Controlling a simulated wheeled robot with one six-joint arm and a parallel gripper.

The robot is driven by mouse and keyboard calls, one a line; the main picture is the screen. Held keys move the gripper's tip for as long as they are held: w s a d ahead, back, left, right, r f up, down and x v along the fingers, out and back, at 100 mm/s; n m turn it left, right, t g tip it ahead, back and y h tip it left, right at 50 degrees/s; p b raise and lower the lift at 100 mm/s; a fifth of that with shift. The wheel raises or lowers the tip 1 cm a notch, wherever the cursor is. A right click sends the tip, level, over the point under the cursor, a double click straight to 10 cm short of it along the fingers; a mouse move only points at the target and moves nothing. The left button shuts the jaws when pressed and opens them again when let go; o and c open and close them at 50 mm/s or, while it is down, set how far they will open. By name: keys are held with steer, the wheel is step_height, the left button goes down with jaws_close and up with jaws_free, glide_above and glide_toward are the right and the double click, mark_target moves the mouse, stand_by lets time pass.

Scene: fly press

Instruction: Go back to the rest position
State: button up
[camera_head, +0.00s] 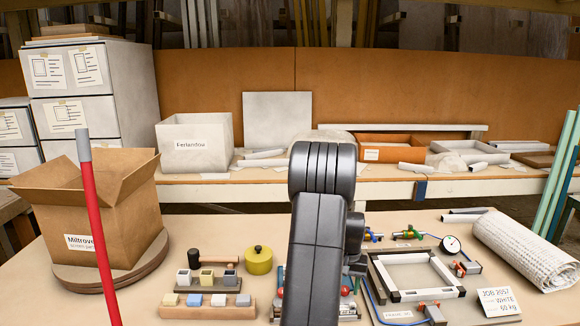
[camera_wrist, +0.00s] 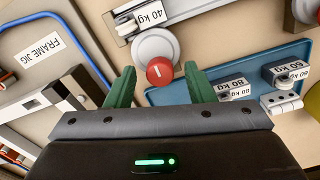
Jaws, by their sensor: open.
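My gripper (camera_wrist: 160,72) is open, its two green fingers apart at the middle of the wrist view. A red knob (camera_wrist: 160,71) on a round grey base shows in the gap between the fingertips; I cannot tell how far beyond them it lies, and no contact shows. In the head view my arm rises through the middle and bends down over the table, hiding the gripper and much of what lies beneath it.
The frame jig (camera_head: 375,283) and pressure gauge (camera_head: 451,245) lie right of my arm. Coloured blocks on wooden racks (camera_head: 175,311) and a yellow pot (camera_head: 259,261) stand left.

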steer(key=m, duration=0.5)
steer(key=shift+m+p, duration=0.3)
stand_by(0.4)
